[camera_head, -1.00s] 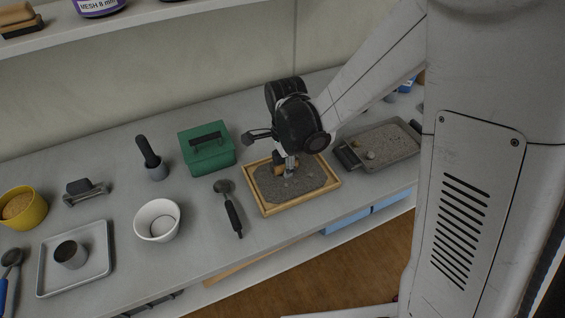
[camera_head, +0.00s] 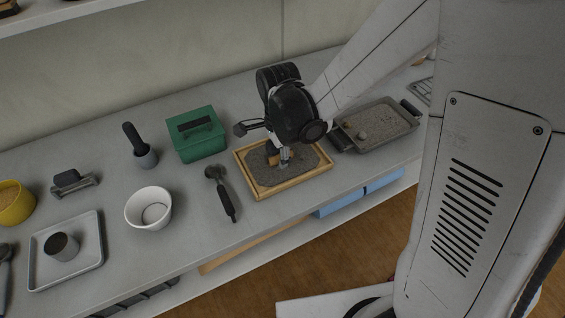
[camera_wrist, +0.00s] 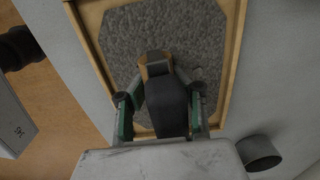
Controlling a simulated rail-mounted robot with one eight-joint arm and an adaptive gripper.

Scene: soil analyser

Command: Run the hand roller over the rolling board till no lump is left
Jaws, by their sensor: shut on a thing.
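The rolling board (camera_head: 240,167), a wood-framed tray with dark grey soil (camera_head: 300,161), lies on the bench; it also shows in the wrist view (camera_wrist: 230,75). My gripper (camera_head: 281,162) is over the left-middle of the soil. In the wrist view my gripper (camera_wrist: 161,108) is shut on the dark handle of the hand roller (camera_wrist: 167,105). The roller's head, with a wooden-coloured side, is over the soil; whether it touches is unclear. The part under the roller and fingers is hidden.
A tray of soil with stones (camera_head: 378,126) stands right of the board. A green box (camera_head: 197,137) stands behind left, a black-handled tool (camera_head: 222,193) lies left. Farther left are a white bowl (camera_head: 148,208) and a metal tray (camera_head: 87,272). The bench's front edge is close.

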